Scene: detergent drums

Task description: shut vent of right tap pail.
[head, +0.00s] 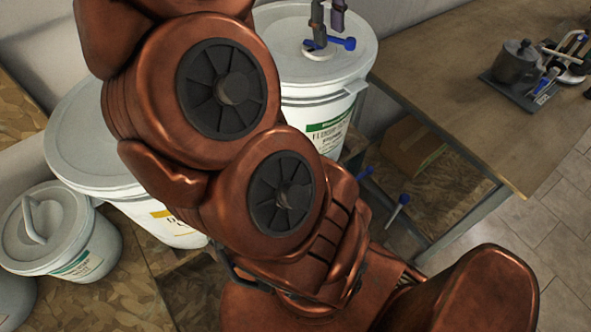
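The right pail (300,75) is a white drum with a green-striped label, standing behind my copper arm. On its lid is a blue vent part (345,43) that sticks out to the right over a pale round seat. Dark finger-like parts of my gripper (328,18) come down from the top edge right at the vent. The rest of my gripper is out of frame. Whether the fingers touch the vent or hold it is unclear. Blue-handled parts (399,208) show low to the right of the pail. The pail's lower front is hidden by my arm.
A larger white drum (85,125) and a smaller handled pail (60,225) stand at the left. A wooden table (450,85) at the right bears a grey pot (516,62) and tools. A cardboard box (412,148) sits below it. Tiled floor is open at the lower right.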

